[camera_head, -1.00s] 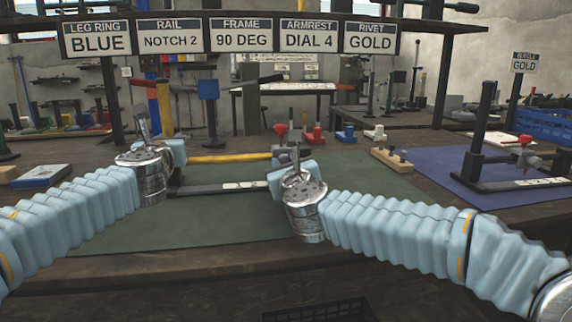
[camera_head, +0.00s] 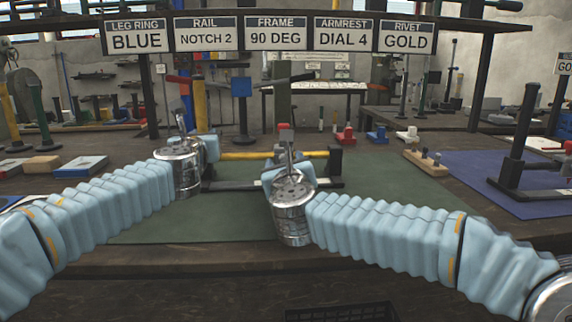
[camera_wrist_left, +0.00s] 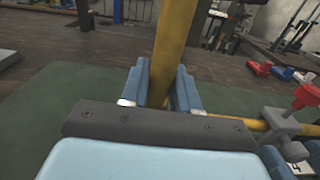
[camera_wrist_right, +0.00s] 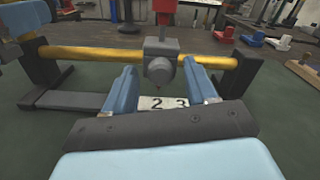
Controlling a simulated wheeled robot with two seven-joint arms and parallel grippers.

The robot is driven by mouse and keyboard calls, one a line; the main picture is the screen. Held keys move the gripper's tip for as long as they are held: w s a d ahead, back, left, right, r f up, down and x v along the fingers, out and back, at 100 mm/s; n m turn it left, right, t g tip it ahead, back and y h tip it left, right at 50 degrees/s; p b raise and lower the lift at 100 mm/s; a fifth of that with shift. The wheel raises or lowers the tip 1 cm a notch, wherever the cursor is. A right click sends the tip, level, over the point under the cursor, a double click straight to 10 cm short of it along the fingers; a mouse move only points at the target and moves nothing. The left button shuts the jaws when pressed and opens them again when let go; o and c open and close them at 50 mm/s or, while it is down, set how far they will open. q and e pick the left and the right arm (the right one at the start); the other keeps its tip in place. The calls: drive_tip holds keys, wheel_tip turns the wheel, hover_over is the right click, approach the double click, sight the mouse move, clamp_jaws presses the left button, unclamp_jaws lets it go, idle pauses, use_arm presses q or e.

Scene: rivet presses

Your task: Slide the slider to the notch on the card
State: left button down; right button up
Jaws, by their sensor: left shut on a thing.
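The grey slider (camera_wrist_right: 161,62) with a red knob rides on the horizontal yellow rail (camera_wrist_right: 95,54). In the right wrist view its pointed tip hangs just above the "2" on the white number strip (camera_wrist_right: 162,104), with the "3" to its right. My right gripper (camera_wrist_right: 160,78) is open, its fingers either side of the slider with gaps visible. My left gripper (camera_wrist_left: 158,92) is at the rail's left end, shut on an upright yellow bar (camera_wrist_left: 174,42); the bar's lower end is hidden. The card (camera_head: 206,37) reads RAIL NOTCH 2.
Black end posts (camera_head: 335,160) carry the rail on a green mat (camera_head: 190,228). A wooden block with pegs (camera_head: 426,161) and a blue mat (camera_head: 470,170) lie to the right. Small red and blue parts stand behind. The front of the green mat is clear.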

drive_tip(key=s, duration=1.2)
drive_tip(key=shift+w, duration=0.1)
